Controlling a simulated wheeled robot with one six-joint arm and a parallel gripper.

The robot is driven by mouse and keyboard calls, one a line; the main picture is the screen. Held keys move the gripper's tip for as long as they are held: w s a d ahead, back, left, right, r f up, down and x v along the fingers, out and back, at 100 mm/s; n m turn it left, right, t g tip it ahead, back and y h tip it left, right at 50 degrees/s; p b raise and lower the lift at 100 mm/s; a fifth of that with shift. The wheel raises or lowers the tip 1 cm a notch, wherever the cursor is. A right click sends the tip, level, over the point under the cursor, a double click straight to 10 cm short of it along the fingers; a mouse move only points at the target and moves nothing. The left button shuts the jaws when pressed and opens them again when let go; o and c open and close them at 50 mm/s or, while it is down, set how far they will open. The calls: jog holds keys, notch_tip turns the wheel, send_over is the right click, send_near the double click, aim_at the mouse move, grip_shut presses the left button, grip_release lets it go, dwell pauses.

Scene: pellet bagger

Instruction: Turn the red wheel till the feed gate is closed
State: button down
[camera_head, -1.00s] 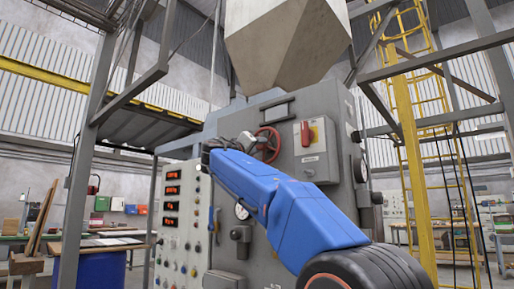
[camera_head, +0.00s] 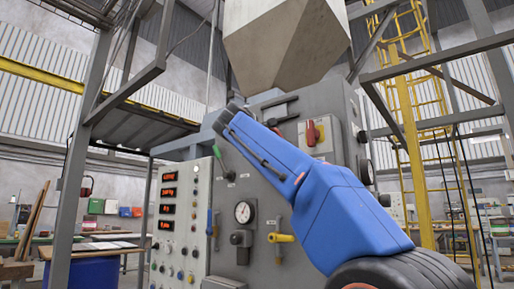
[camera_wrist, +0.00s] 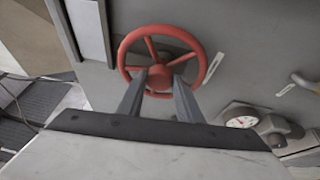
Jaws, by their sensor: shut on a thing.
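In the wrist view the red wheel (camera_wrist: 204,62), a round handwheel with spokes, stands on the grey machine front. My gripper (camera_wrist: 160,77) reaches it, with both grey fingers at the lower part of the wheel near the hub and spokes. The fingers are shut on the wheel, though which part lies between them is hard to tell. In the head view my blue arm covers the wheel and the gripper. I cannot make out the feed gate in either view.
The grey machine front carries a panel of buttons and red displays (camera_head: 178,215), a dial gauge (camera_head: 244,212), a yellow handle (camera_head: 281,238) and a red switch (camera_head: 311,133). A beige hopper (camera_head: 285,40) hangs above. Steel posts and a yellow ladder (camera_head: 410,110) stand at the sides.

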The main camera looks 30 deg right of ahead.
jog(key=n+g, duration=0.1)
jog(key=n, duration=0.1)
jog(key=n+y, duration=0.1)
jog(key=n, duration=0.1)
jog(key=n+g, duration=0.1)
jog(key=n, duration=0.2)
jog(key=shift+w+r+g+y, duration=0.1)
jog(key=shift+r+g+y, duration=0.2)
jog(key=shift+n, duration=0.3)
jog(key=c, duration=1.3)
grip_release()
jog(key=v, duration=1.7)
jog(key=shift+a+r, duration=0.15)
jog(key=shift+r, duration=0.05)
jog(key=shift+f, duration=0.1)
